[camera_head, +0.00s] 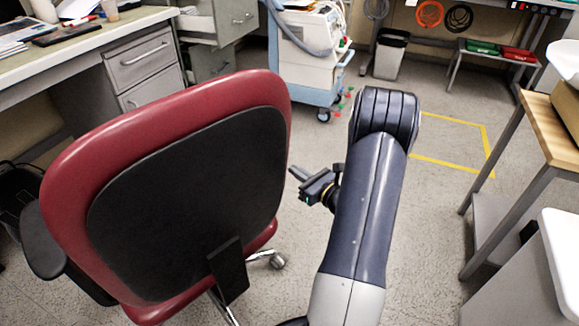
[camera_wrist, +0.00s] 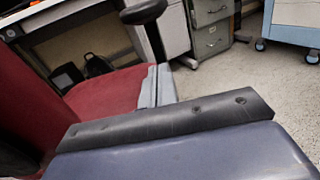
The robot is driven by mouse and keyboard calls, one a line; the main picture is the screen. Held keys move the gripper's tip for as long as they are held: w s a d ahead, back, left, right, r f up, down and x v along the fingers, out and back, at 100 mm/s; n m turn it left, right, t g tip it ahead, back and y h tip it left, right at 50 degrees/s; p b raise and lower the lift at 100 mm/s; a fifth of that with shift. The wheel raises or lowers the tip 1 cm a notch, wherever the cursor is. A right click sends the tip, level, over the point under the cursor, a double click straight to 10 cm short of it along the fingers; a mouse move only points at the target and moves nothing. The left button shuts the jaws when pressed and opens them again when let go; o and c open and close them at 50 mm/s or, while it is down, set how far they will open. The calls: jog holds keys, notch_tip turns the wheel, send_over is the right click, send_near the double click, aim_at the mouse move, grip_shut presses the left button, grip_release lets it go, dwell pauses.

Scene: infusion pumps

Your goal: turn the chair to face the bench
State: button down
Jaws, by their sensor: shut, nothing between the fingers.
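The chair (camera_head: 180,190) has a red shell with a black back panel, and its back is toward my head camera. Its left armrest (camera_head: 40,240) shows; the right one is hidden behind the backrest. The bench (camera_head: 100,45), pale-topped with grey drawers, stands at upper left beyond the chair. My gripper (camera_head: 296,171) is shut and empty, just right of the backrest, pointing left. In the wrist view, its grey fingers (camera_wrist: 155,86) lie in front of the red seat (camera_wrist: 100,97), below a black armrest (camera_wrist: 144,12). I cannot tell if they touch the chair.
A blue-and-white wheeled cart (camera_head: 308,55) stands beyond the chair. A wood-topped table (camera_head: 552,128) is at right. A bin (camera_head: 390,55) and low shelf (camera_head: 500,52) are at the back. Yellow tape (camera_head: 455,163) marks clear floor right of my arm.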

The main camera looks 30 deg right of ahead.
jog(key=w+a+b, duration=0.2)
jog(key=w, duration=1)
jog(key=shift+w+a, duration=0.25)
jog(key=shift+a, duration=0.05)
jog(key=w+n+g+y, duration=0.2)
jog(key=w+n+y, duration=0.2)
jog(key=w, duration=0.8)
jog(key=shift+w+a+n+g+y+b, duration=0.2)
jog(key=shift+a+n+g+y+b, duration=0.2)
jog(key=shift+y, duration=0.9)
jog(key=p+v, duration=0.2)
jog(key=v, duration=1.2)
jog(key=shift+f, duration=0.1)
